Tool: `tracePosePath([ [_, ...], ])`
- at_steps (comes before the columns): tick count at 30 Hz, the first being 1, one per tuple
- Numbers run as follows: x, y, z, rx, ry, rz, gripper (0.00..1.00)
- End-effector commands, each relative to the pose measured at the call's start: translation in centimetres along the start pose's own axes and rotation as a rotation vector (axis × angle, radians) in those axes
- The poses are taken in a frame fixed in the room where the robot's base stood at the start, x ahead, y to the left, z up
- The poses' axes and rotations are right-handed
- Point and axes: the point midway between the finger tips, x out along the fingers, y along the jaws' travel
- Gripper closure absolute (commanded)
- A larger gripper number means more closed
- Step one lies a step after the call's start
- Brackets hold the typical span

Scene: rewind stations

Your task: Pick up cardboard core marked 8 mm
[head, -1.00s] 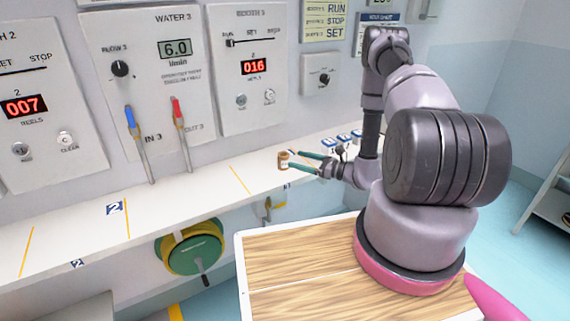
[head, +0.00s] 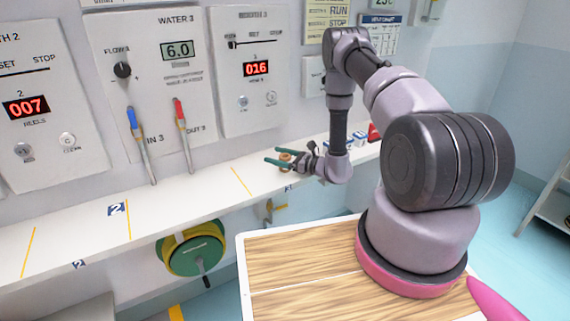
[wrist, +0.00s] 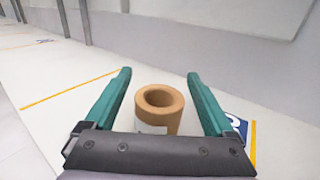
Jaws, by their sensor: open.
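The cardboard core (wrist: 160,106) is a short brown tube standing upright on the white shelf. It has a pale label on its side, and I cannot read any mark on it. In the wrist view it sits between the two green fingers of my gripper (wrist: 160,100), with a gap on each side. The base of the core is hidden behind the gripper body. In the head view my gripper (head: 273,157) is open around the core (head: 285,157), low over the shelf.
The white shelf (head: 180,200) runs along the wall under panels with knobs and displays. A green and yellow reel (head: 195,250) hangs below the shelf edge. Shelf left of the core is clear.

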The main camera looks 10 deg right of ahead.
Motion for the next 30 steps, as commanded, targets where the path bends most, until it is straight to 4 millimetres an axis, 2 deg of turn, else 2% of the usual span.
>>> tracePosePath([
  [1,0.0,0.0,0.0,0.0,0.0,0.0,0.11],
  [2,0.0,0.0,0.0,0.0,0.0,0.0,0.19],
  [6,0.0,0.0,0.0,0.0,0.0,0.0,0.72],
  [8,0.0,0.0,0.0,0.0,0.0,0.0,0.95],
  [9,0.0,0.0,0.0,0.0,0.0,0.0,1.0],
  [16,0.0,0.0,0.1,0.0,0.0,0.0,1.0],
  [20,0.0,0.0,0.9,-0.001,-0.001,0.0,1.0],
  [23,0.0,-0.1,2.2,-0.002,-0.002,-0.001,1.0],
  [30,0.0,0.0,7.1,-0.002,-0.002,-0.001,1.0],
])
